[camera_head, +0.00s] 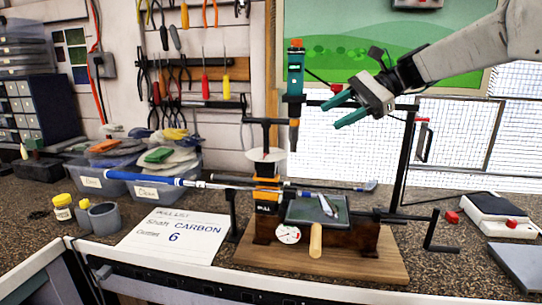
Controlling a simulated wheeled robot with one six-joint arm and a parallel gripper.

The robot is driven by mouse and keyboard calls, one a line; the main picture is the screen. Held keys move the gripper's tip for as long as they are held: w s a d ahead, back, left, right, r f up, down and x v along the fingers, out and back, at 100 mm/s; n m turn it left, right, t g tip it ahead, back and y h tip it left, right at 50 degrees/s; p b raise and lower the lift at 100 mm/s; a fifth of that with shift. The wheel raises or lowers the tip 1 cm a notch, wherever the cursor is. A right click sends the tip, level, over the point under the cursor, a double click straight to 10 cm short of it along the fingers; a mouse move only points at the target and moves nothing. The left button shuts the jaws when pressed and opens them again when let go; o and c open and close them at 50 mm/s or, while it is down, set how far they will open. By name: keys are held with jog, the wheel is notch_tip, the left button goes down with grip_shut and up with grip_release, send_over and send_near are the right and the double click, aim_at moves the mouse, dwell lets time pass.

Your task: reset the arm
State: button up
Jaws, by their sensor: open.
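My gripper (338,108) is at the end of my arm, which reaches in from the upper right. Its two green-tipped fingers are apart, with nothing between them. It is in the air above the bench, just right of a teal and black power tool (295,85) that stands upright with its tip down. A golf shaft with a blue grip (150,178) lies level across a regripping fixture (330,240) on a wooden base.
A sheet reading CARBON 6 (174,236) lies at the left. A black frame (404,150) rises right of the fixture. A white device with red buttons (497,213) is at the right. Hand tools hang on the back wall.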

jog(key=s+d+f+n+h, duration=0.3)
jog(key=s+f, duration=0.3)
jog(key=s, duration=0.5)
jog(key=s+d+f+n+t+h, duration=0.1)
jog(key=s+d+f+n+h, duration=0.3)
jog(key=s, duration=0.8)
jog(key=s+d+f+n+t+h, duration=0.1)
jog(key=s+d+f+n+h, duration=0.3)
jog(key=s+f, duration=0.5)
jog(key=s+h, duration=0.1)
jog(key=s, duration=0.2)
jog(key=shift+d+n, duration=0.15)
jog(key=shift+n, duration=0.15)
